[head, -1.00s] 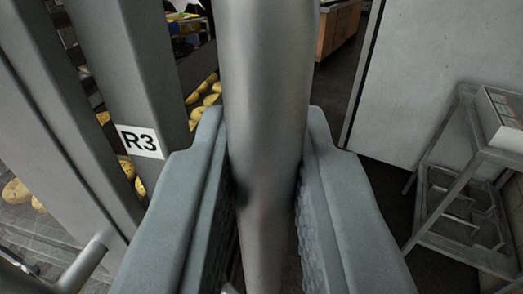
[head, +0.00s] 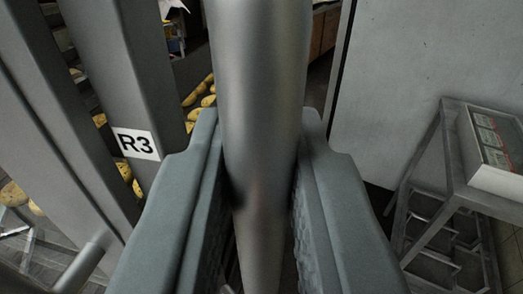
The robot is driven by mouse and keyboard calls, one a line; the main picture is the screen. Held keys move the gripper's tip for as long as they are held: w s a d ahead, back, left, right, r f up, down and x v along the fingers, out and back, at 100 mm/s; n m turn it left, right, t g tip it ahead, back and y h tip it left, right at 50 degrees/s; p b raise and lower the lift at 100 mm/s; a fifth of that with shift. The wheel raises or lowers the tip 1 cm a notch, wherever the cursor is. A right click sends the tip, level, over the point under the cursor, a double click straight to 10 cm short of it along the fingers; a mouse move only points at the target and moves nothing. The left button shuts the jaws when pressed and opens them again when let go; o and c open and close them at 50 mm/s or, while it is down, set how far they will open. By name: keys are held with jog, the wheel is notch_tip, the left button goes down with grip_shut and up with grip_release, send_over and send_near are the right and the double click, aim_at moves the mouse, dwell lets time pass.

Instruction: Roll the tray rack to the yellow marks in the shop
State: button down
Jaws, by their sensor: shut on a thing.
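My gripper (head: 262,180) is shut on a vertical grey metal bar (head: 258,75), with one jaw pressed on each side of it. The bar stands in front of the tray rack (head: 112,85), whose grey uprights fill the left side of the view. A white label reading R3 (head: 136,144) is on one upright. Round yellow-brown loaves (head: 203,98) show between the uprights and the bar. A short round stub (head: 88,258) at the lower left runs towards the rack. No yellow marks are in view.
A grey metal stand (head: 452,160) with a box (head: 496,150) on top stands close on the right. A pale wall or door panel (head: 400,80) is behind it. A dark gap with a wooden cabinet (head: 324,30) lies between bar and panel.

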jog(key=shift+w+d, duration=0.7)
jog(key=shift+d, duration=0.1)
jog(key=c, duration=1.5)
grip_release()
jog(key=shift+o, duration=0.2)
jog(key=shift+s, duration=0.1)
jog(key=s, duration=1.7)
jog(key=shift+d, duration=0.15)
jog(key=shift+s, duration=0.15)
